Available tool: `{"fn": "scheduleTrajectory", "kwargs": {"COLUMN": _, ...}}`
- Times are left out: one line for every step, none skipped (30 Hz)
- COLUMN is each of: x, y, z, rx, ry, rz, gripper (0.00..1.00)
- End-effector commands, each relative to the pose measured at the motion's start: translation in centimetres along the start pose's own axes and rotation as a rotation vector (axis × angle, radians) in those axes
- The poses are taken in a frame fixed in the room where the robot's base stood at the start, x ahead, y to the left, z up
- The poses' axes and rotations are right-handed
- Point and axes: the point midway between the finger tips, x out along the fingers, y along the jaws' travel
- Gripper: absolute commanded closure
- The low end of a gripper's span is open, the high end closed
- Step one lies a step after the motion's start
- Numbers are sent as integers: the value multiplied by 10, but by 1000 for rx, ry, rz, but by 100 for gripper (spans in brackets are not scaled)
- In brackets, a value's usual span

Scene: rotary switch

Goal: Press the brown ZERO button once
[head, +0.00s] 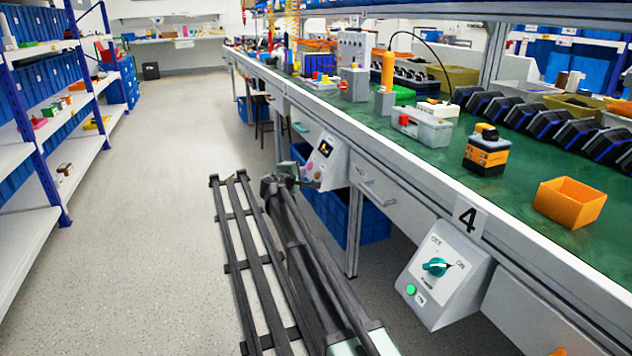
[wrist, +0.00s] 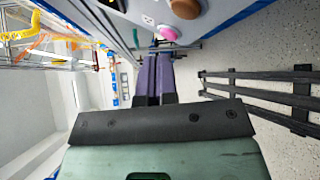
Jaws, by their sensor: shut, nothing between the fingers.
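The brown button (wrist: 186,8) shows at the top of the wrist view on a pale control panel. A pink button (wrist: 168,33) is beside it, nearer my fingertips. Labels there are too small to read. In the head view this panel is the grey box (head: 325,158) with a dark display, on the front of the bench. My gripper (wrist: 160,56) is shut and empty, its two fingers side by side with the tips close to the panel near the pink button. I cannot tell whether they touch it.
A second box with a teal rotary knob (head: 435,267) and a green button (head: 410,289) hangs nearer on the bench front, under a "4" sign (head: 468,217). The green bench top (head: 420,160) holds bins and devices. Blue crates (head: 365,220) stand below. The aisle floor (head: 150,200) is clear.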

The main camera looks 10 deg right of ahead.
Motion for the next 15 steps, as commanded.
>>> {"fn": "scheduleTrajectory", "kwargs": {"x": 6, "y": -7, "z": 3, "rx": 0, "ry": -2, "rz": 0, "gripper": 100}}
{"fn": "scheduleTrajectory", "kwargs": {"x": 8, "y": -8, "z": 5, "rx": 0, "ry": -1, "rz": 0, "gripper": 100}}
{"fn": "scheduleTrajectory", "kwargs": {"x": 10, "y": -10, "z": 7, "rx": 0, "ry": -1, "rz": 0, "gripper": 100}}
{"fn": "scheduleTrajectory", "kwargs": {"x": 12, "y": -10, "z": 8, "rx": 0, "ry": 0, "rz": 0, "gripper": 100}}
{"fn": "scheduleTrajectory", "kwargs": {"x": 13, "y": -11, "z": 9, "rx": 0, "ry": 0, "rz": 0, "gripper": 100}}
{"fn": "scheduleTrajectory", "kwargs": {"x": 14, "y": -12, "z": 10, "rx": 0, "ry": 0, "rz": 0, "gripper": 100}}
{"fn": "scheduleTrajectory", "kwargs": {"x": 15, "y": -12, "z": 10, "rx": 0, "ry": 0, "rz": 0, "gripper": 100}}
{"fn": "scheduleTrajectory", "kwargs": {"x": 15, "y": -12, "z": 11, "rx": 0, "ry": 0, "rz": 0, "gripper": 100}}
{"fn": "scheduleTrajectory", "kwargs": {"x": 15, "y": -11, "z": 11, "rx": 0, "ry": 0, "rz": 0, "gripper": 100}}
{"fn": "scheduleTrajectory", "kwargs": {"x": 15, "y": -11, "z": 11, "rx": 0, "ry": 0, "rz": 0, "gripper": 100}}
{"fn": "scheduleTrajectory", "kwargs": {"x": 15, "y": -11, "z": 11, "rx": 0, "ry": 0, "rz": 0, "gripper": 100}}
{"fn": "scheduleTrajectory", "kwargs": {"x": 15, "y": -11, "z": 11, "rx": 0, "ry": 0, "rz": 0, "gripper": 100}}
{"fn": "scheduleTrajectory", "kwargs": {"x": 15, "y": -11, "z": 11, "rx": 0, "ry": 0, "rz": 0, "gripper": 100}}
{"fn": "scheduleTrajectory", "kwargs": {"x": 15, "y": -11, "z": 11, "rx": 0, "ry": 0, "rz": 0, "gripper": 100}}
{"fn": "scheduleTrajectory", "kwargs": {"x": 15, "y": -11, "z": 11, "rx": 0, "ry": 0, "rz": 0, "gripper": 100}}
